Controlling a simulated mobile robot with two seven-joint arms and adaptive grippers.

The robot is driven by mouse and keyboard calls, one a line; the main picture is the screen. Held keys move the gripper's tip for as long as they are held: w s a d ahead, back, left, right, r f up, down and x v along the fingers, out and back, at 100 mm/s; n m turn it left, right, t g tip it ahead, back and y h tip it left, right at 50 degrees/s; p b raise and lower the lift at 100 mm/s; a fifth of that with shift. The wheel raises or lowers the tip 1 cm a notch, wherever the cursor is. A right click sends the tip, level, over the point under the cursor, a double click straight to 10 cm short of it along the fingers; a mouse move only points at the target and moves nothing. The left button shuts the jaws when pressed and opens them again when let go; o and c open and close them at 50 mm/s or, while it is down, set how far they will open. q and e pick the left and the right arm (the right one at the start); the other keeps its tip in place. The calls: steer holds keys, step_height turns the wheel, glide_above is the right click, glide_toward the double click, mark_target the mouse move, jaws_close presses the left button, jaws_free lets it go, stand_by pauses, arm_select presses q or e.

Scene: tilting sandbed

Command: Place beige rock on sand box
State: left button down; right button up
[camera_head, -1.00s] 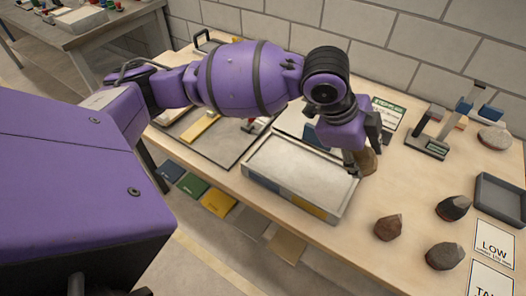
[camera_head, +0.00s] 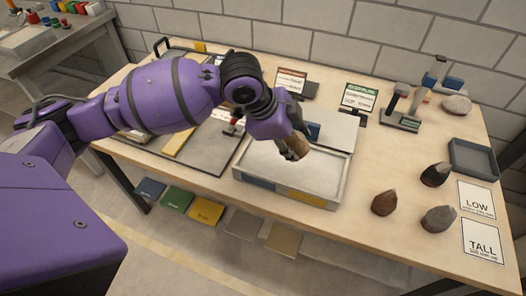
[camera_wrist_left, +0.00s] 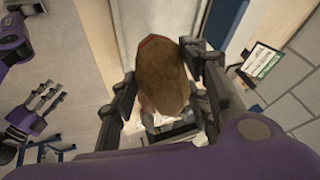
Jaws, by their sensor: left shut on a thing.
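The beige-brown rock (camera_head: 297,147) is held in my left gripper (camera_head: 293,138), which is shut on it. It hangs over the sand box (camera_head: 264,160), a shallow grey tray of pale sand with blue and yellow patches on its front wall. I cannot tell whether the rock touches the sand. In the left wrist view the rock (camera_wrist_left: 163,75) sits between the two dark fingers (camera_wrist_left: 165,85). A purple hand with grey fingers, seemingly my right gripper (camera_wrist_left: 38,108), shows at the left there; its opening is unclear.
Several other rocks stand on the right of the table, among them a reddish-brown one (camera_head: 385,202), a dark one (camera_head: 435,174) and a grey-brown one (camera_head: 438,218). An empty dark tray (camera_head: 473,158) and LOW (camera_head: 476,199) and TALL (camera_head: 483,240) cards lie beside them.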

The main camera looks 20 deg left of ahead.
arm_select(q)
steer(key=w+a+f, duration=0.1)
steer(key=a+f, duration=0.1)
steer(key=w+a+f, duration=0.2)
steer(key=a+f, duration=0.1)
steer(key=w+a+f, duration=0.2)
steer(key=shift+a+f, duration=0.2)
steer(key=shift+a, duration=0.05)
steer(key=shift+w+a+f, duration=0.1)
steer(key=shift+f, duration=0.8)
steer(key=shift+w+a+f, duration=0.1)
steer(key=shift+f, duration=0.75)
steer(key=shift+f, duration=0.2)
steer(key=c, duration=1.4)
jaws_free()
steer(key=shift+f+b, duration=0.1)
steer(key=shift+b, duration=0.2)
steer(key=o, duration=0.4)
